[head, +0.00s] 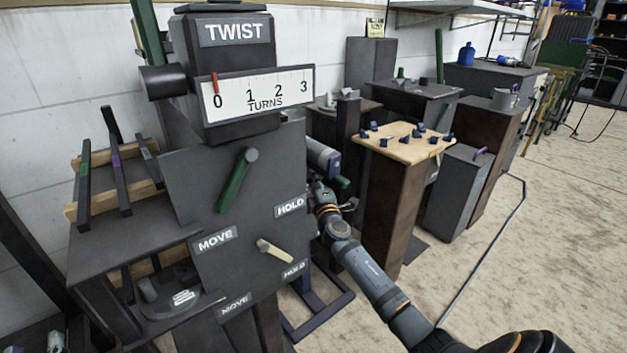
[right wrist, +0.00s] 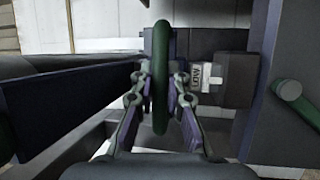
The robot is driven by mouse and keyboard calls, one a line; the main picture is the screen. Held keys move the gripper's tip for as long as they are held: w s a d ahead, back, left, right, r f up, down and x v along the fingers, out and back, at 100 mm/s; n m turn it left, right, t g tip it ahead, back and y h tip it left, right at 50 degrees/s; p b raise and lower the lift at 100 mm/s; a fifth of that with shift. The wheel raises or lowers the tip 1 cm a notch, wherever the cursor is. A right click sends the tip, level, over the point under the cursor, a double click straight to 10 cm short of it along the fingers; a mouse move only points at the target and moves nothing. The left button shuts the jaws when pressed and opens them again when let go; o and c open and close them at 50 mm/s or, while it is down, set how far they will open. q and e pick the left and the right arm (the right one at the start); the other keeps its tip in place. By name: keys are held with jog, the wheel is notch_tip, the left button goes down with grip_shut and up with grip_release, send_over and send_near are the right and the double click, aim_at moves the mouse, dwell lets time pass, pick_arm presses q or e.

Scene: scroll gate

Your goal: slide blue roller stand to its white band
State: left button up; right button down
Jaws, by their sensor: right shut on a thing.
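My right gripper (right wrist: 160,90) is shut on a green handle (right wrist: 160,60), which looks like an upright loop or bar between the fingers in the right wrist view. In the head view my right gripper (head: 335,200) is beside the right side of the grey machine, near a grey cylinder (head: 322,156). A dark blue frame (head: 322,310), probably the base of the blue roller stand, stands on the floor there. Blue side parts (right wrist: 60,110) also show in the right wrist view. Most of the stand is hidden behind the machine. I cannot make out the white band. My left gripper is not in view.
The grey machine (head: 185,185) with a TWIST sign, a turns scale (head: 258,95) and levers fills the left. A brown pedestal (head: 393,205) with small blue pieces on top stands right of my arm. Open floor (head: 560,230) lies at the right.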

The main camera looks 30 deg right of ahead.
jog(key=shift+f, duration=0.1)
jog(key=c, duration=1.3)
grip_release()
jog(key=shift+c, duration=0.2)
jog(key=shift+s, duration=0.1)
jog(key=v, duration=1.1)
jog(key=shift+s+a, duration=0.15)
jog(key=shift+s, duration=0.25)
